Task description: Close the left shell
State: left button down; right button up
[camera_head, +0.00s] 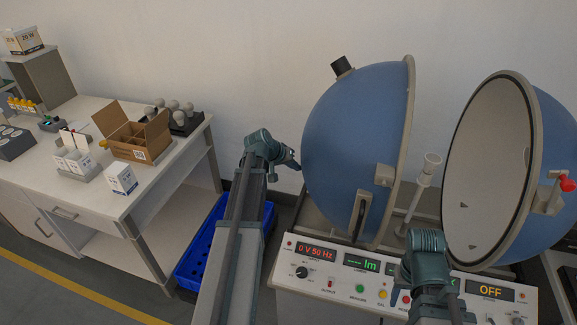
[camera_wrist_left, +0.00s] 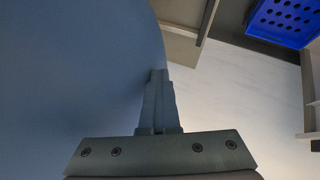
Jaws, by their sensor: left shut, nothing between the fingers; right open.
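The left shell (camera_head: 345,130) is a blue half-sphere with a beige rim, standing apart from the right shell (camera_head: 490,165), whose pale inner face shows. A wide gap lies between them, with a lamp post (camera_head: 420,190) standing in it. My left gripper (camera_head: 297,165) is shut and empty at the outer left side of the left shell. In the left wrist view the shut fingers (camera_wrist_left: 158,78) lie against or very close to the blue shell surface (camera_wrist_left: 70,70); I cannot tell if they touch. My right gripper (camera_head: 405,297) is open, low over the control panel, its fingers mostly hidden.
The control panel (camera_head: 340,285) with lit displays and buttons runs below the shells. A blue perforated crate (camera_head: 190,270) stands on the floor at left. The white table (camera_head: 100,195) carries a cardboard box (camera_head: 135,135), bulbs and small cartons. A red knob (camera_head: 567,184) sits on the right shell.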

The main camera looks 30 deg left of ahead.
pick_arm(q)
jog(key=w+d, duration=0.3)
jog(key=d, duration=1.1)
jog(key=shift+w, duration=0.15)
pick_arm(e)
jog(key=shift+d, duration=0.1)
pick_arm(q)
jog(key=shift+d, duration=0.2)
pick_arm(e)
jog(key=shift+f, duration=0.1)
